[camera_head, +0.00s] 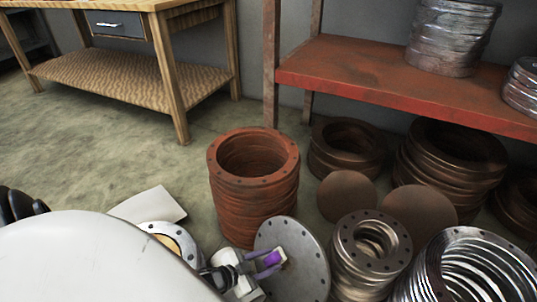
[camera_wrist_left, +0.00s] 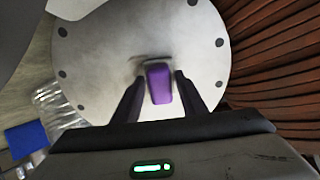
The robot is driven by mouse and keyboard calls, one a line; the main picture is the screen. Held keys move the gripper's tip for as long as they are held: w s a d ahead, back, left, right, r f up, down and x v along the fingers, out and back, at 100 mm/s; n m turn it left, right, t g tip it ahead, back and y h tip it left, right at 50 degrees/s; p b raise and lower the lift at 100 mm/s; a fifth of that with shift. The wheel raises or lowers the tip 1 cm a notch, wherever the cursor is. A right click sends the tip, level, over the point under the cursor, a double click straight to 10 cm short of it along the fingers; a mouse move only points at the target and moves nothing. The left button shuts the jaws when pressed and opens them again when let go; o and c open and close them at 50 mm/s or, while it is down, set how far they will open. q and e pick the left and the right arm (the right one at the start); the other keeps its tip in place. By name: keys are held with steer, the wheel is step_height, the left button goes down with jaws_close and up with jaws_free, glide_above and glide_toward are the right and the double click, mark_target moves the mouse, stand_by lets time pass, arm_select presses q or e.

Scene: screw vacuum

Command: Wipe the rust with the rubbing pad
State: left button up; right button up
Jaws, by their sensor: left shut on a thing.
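The rubbing pad is a small purple block (camera_head: 271,259), gripped in front of a round grey metal disc (camera_head: 307,273) with bolt holes near its edge. My left gripper (camera_wrist_left: 158,78) is shut on the pad (camera_wrist_left: 159,86), with one dark finger on each side. In the left wrist view, the disc (camera_wrist_left: 185,35) fills the background and the pad's far end is at or very near its face. A dark brownish strip shows at that end; I cannot tell whether it is rust or part of the pad. Contact is hidden. My right gripper is not in view.
A stack of rust-red rings (camera_head: 253,195) stands close behind the disc. Shiny ring stacks (camera_head: 370,245) stand to the right. Brown rings and discs lie under a red shelf (camera_head: 400,85). A wooden table (camera_head: 130,80) is at the back left, with open floor before it.

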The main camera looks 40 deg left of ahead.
arm_select(q)
steer(key=shift+w+d+r, duration=0.1)
steer(key=shift+w+r, duration=0.2)
steer(key=shift+r, duration=0.15)
steer(key=shift+s+d+f+p, duration=0.15)
steer(key=shift+d+p, duration=0.1)
steer(key=shift+d, duration=0.85)
steer(key=shift+s+d+p, duration=0.1)
steer(key=shift+d+p, duration=0.15)
steer(key=shift+d, duration=0.8)
steer(key=shift+s+d, duration=0.1)
steer(key=shift+d, duration=1.4)
steer(key=shift+s+r+p, duration=0.2)
steer(key=shift+r+p, duration=0.05)
steer(key=shift+p, duration=0.15)
steer(key=p+v, duration=0.1)
steer(key=v, duration=0.1)
steer(key=p+v, duration=0.2)
steer(key=v, duration=0.1)
steer(key=shift+s+a+f, duration=0.1)
steer(key=shift+s+a, duration=0.05)
steer(key=shift+s, duration=0.15)
